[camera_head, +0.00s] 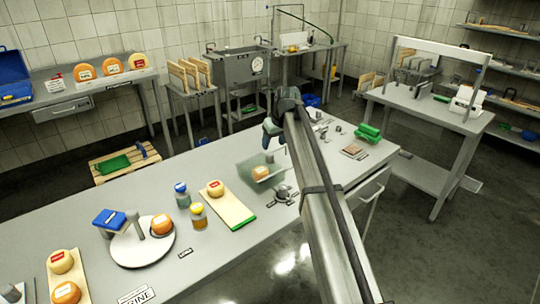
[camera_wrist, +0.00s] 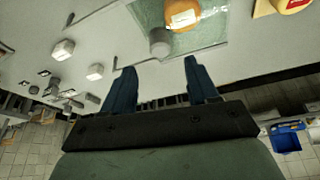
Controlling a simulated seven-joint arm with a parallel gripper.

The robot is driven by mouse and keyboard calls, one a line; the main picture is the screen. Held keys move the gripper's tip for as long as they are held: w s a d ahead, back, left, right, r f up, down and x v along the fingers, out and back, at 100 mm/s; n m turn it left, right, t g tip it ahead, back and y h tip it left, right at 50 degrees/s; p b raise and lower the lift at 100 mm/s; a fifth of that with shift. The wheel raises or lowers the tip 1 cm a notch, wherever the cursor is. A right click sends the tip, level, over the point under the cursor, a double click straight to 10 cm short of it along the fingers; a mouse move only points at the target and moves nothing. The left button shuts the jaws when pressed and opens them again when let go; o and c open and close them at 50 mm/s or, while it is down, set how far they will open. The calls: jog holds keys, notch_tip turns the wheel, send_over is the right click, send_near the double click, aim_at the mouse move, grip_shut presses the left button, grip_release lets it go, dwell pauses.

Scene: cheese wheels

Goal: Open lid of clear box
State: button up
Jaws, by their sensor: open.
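The clear box (camera_head: 246,172) stands on the long grey table with an orange cheese wheel (camera_head: 261,173) inside. In the wrist view the clear box (camera_wrist: 212,34) is at the top, with the cheese (camera_wrist: 181,13) seen through it. A grey round knob (camera_wrist: 159,42) shows at the box's near edge; it looks like a lid knob. My gripper (camera_wrist: 160,66) is open and empty, its two blue fingers apart on either side of the knob's line and short of it. In the head view my gripper (camera_head: 270,134) is just behind the box, partly hidden by my arm.
A cutting board (camera_head: 230,207) with a cheese, two jars (camera_head: 199,216) and a white round plate (camera_head: 142,243) stand to the left. Small metal pieces (camera_head: 284,192) lie close right of the box.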

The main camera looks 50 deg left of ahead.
aim_at(270, 153)
jog(key=x, duration=0.8)
jog(key=shift+f, duration=0.1)
jog(key=shift+c, duration=0.3)
grip_shut()
